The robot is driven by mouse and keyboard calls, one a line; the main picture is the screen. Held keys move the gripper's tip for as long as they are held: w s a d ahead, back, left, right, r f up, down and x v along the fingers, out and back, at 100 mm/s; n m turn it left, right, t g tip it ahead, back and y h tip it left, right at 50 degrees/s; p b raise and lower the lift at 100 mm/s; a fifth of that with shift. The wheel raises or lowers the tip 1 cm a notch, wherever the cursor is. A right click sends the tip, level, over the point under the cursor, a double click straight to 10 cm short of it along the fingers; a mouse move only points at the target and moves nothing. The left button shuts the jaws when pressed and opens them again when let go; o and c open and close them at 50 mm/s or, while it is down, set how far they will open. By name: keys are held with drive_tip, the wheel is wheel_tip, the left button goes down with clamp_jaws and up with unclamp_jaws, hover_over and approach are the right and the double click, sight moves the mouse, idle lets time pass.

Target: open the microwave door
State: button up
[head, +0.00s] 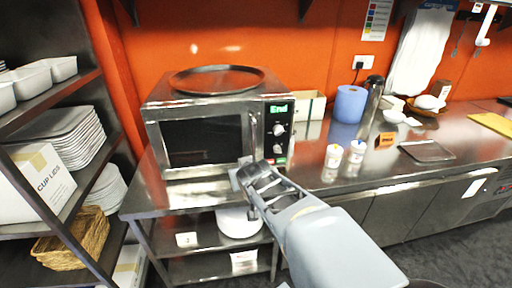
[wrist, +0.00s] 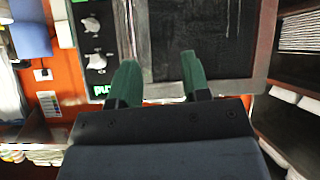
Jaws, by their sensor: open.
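The microwave (head: 157,107) is a steel box on the counter with a dark-windowed door (head: 203,143). The door looks closed. Its upright bar handle (head: 252,132) is at the door's right side, beside the control panel (head: 278,132) with knobs and a green "End" display. My gripper (head: 243,168) is in front of the lower door near the handle's bottom end. In the wrist view, which looks upside down, my gripper (wrist: 160,76) is open with green fingers apart and nothing visible between them. The door (wrist: 200,40) fills the background there; finger contact cannot be told.
A round tray (head: 217,79) lies on the microwave. Two small white tubs (head: 345,153), a blue roll (head: 350,104) and a flask (head: 371,108) stand to the right on the steel counter (head: 330,183). A shelf rack with plates (head: 75,135) stands at left. Counter in front of the microwave is mostly clear.

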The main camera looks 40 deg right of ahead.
sight(255, 141)
drive_tip(key=w+d+f+t+b, duration=0.2)
drive_tip(key=d+t+b, duration=0.4)
drive_tip(key=d, duration=0.5)
drive_tip(key=shift+t, duration=0.7)
drive_tip(key=p+x, duration=0.2)
drive_tip(key=x, duration=1.1)
drive_tip(key=shift+w+r, duration=0.1)
drive_tip(key=shift+w, duration=0.25)
clamp_jaws()
